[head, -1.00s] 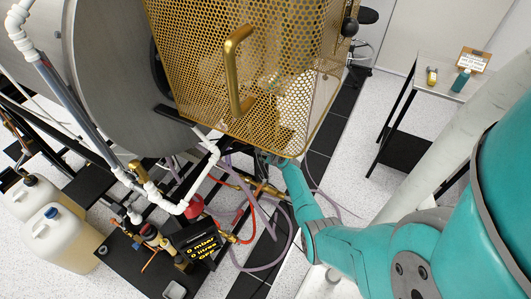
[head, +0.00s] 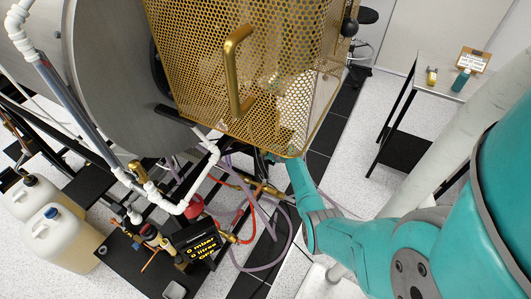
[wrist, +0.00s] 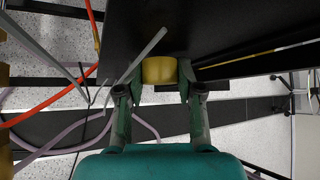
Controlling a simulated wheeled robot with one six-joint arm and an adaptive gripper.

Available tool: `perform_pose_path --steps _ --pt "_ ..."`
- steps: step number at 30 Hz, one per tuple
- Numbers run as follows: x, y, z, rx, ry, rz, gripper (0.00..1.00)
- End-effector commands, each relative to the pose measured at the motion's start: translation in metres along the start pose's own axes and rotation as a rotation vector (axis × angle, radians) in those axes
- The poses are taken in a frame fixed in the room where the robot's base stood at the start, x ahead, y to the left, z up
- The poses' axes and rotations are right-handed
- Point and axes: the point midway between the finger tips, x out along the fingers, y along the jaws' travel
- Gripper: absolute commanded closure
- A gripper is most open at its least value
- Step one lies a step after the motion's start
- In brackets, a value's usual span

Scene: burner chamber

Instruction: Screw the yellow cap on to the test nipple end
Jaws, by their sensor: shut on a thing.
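In the wrist view the yellow cap (wrist: 159,69), a short dull-gold cylinder, sits between the two fingertips of my gripper (wrist: 159,84). My gripper is shut on its sides. The cap is close to the dark flat panel (wrist: 150,25) behind it; whether it touches anything there I cannot tell. I cannot make out the test nipple end; it may be hidden behind the cap or the panel. In the head view my gripper and the cap are hidden beneath the perforated brass cage (head: 235,65).
Red and lilac hoses (head: 262,263) hang left of my arm. A display box (head: 197,247) and white pipework (head: 160,199) stand further left. A side table (head: 429,66) with small items is at the upper right. A thin grey rod (wrist: 143,55) crosses close left of the cap.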

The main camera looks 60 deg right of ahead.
Motion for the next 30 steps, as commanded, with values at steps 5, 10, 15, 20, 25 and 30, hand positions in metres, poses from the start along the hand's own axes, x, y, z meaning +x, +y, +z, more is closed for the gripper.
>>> perform_pose_path --steps 5,10,15,20,25,30 --pt "0.0003 -0.0063 0.0001 0.154 0.001 0.152 1.00" --pt "0.0004 -0.0063 -0.0002 0.278 0.002 0.278 1.00" --pt "0.0004 -0.0051 -0.0008 0.336 0.003 0.337 1.00" --pt "0.0003 -0.0045 -0.0005 0.345 0.002 0.345 1.00" --pt "0.0004 -0.0045 -0.0006 0.343 0.002 0.344 1.00" --pt "0.0015 -0.0048 0.0009 0.342 0.001 0.344 1.00"
